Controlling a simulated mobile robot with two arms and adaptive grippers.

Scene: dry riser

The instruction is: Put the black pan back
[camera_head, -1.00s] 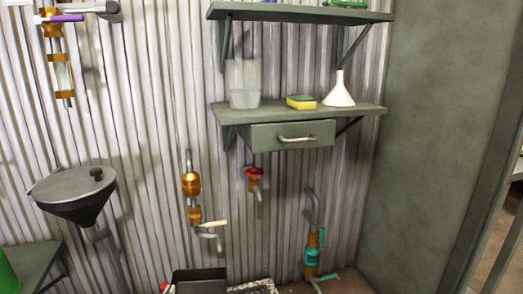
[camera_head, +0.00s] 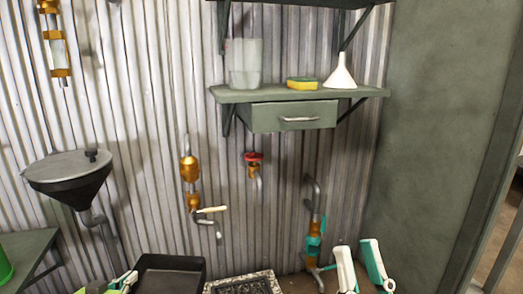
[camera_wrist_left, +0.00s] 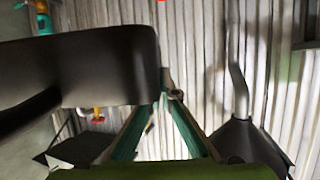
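The black pan (camera_head: 170,278) is a dark, square-rimmed vessel at the bottom of the head view, cut off by the lower edge. My left gripper (camera_head: 124,282) is at the pan's left side, mostly out of frame. In the left wrist view the pan (camera_wrist_left: 80,62) looms large and close, and the green fingers (camera_wrist_left: 162,98) converge at its edge. The gripper appears shut on the pan's rim; the exact contact is partly hidden. My right gripper (camera_head: 362,268) is open and empty at the lower right, its two white-and-green fingers apart.
A speckled drain-like tray (camera_head: 243,284) lies right of the pan. A grey shelf (camera_head: 245,97) with drawer (camera_head: 294,117) carries a clear container (camera_head: 243,64), sponge (camera_head: 302,84) and white funnel (camera_head: 340,72). Pipes with valves (camera_head: 189,171) line the wall. A dark funnel basin (camera_head: 70,178) stands left.

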